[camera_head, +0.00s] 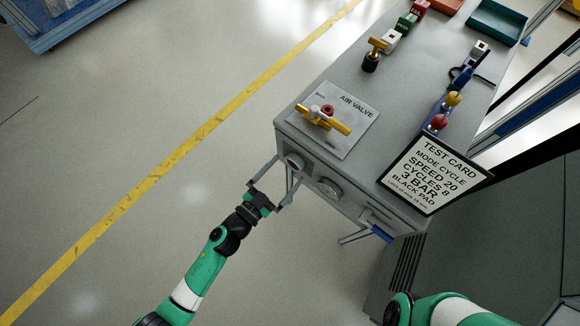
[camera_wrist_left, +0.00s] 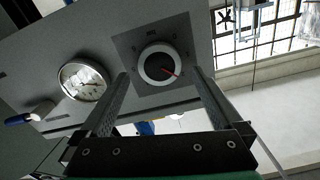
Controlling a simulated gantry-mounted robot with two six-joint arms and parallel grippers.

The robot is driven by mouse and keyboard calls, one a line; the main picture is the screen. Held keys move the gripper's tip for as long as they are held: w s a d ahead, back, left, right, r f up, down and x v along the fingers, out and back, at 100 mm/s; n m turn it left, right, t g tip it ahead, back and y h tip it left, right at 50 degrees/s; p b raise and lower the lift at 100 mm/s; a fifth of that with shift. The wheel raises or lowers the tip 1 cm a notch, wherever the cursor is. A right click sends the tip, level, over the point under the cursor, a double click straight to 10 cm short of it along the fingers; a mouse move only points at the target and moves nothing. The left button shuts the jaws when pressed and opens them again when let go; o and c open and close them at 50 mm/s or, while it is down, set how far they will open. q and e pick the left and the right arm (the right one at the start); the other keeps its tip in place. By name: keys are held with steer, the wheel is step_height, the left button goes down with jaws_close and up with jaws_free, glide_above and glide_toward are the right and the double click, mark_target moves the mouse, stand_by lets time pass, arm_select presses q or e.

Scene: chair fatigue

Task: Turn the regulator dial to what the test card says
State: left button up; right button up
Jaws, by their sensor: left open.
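The regulator dial (camera_wrist_left: 160,66) is a round black knob with a pale rim on a dark square plate. In the head view the dial (camera_head: 293,161) is on the bench's front face. My left gripper (camera_head: 284,172) is open before it, with a finger on either side in the wrist view (camera_wrist_left: 161,76); contact cannot be told. The test card (camera_head: 434,174) reads mode cycle, speed 20, cycles 8, 3 bar, black pad. My right gripper is out of view.
A white-faced gauge (camera_wrist_left: 82,82) is beside the dial. A blue-handled part (camera_head: 381,233) is further along the front. The air valve panel (camera_head: 327,118) with a yellow handle lies on the bench top (camera_head: 365,85).

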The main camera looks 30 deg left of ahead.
arm_select(q)
steer(key=shift+x, duration=1.35)
steer(key=c, duration=1.3)
steer(key=shift+m, duration=0.4)
steer(key=m, duration=0.3)
steer(key=shift+d+m, duration=0.1)
steer(key=shift+m, duration=0.2)
steer(key=shift+s+f+m, duration=0.1)
steer(key=shift+m, duration=2.1)
